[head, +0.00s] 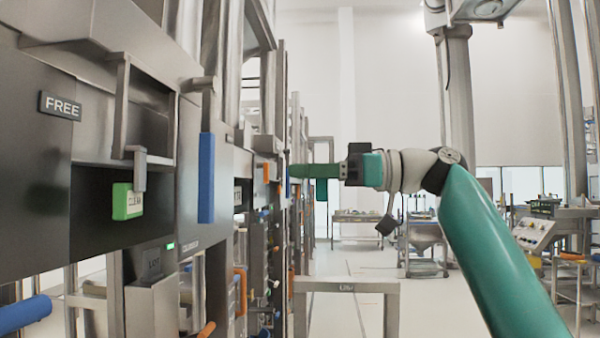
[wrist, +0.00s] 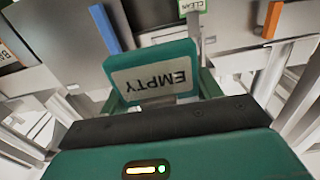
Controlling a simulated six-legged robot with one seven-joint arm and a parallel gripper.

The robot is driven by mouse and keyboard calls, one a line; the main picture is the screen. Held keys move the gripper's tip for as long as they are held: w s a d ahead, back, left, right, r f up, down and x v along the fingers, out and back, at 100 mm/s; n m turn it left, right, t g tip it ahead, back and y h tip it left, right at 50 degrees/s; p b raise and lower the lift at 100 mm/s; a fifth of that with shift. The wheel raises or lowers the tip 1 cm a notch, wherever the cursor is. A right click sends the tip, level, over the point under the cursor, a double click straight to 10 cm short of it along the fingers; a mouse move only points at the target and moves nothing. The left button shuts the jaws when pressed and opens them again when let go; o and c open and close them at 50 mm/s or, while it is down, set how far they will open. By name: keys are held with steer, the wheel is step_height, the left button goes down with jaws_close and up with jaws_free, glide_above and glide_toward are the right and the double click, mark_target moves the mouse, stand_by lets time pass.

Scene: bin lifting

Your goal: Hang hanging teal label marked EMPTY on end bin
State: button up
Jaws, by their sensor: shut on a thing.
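The teal label (wrist: 155,80) shows large in the wrist view, with EMPTY on its pale face reading upside down. My gripper (head: 300,171) is shut on it, and a green finger shows on either side of the label in the wrist view. In the head view my gripper points left, close to the bin row, and a small dark green patch hangs below the fingers; I cannot tell if it is the label. Metal bin fronts lie beyond the label in the wrist view. I cannot tell which bin is the end bin.
A green-framed CLEAN tag (head: 127,201), a FREE plate (head: 60,106) and a blue handle (head: 206,178) are on the metal rack at left. An orange piece (wrist: 272,20) shows at upper right in the wrist view. A low metal frame (head: 346,287) stands below my gripper.

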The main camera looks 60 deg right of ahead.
steer(key=v, duration=1)
stand_by(0.3)
steer(key=shift+s, duration=0.1)
stand_by(0.5)
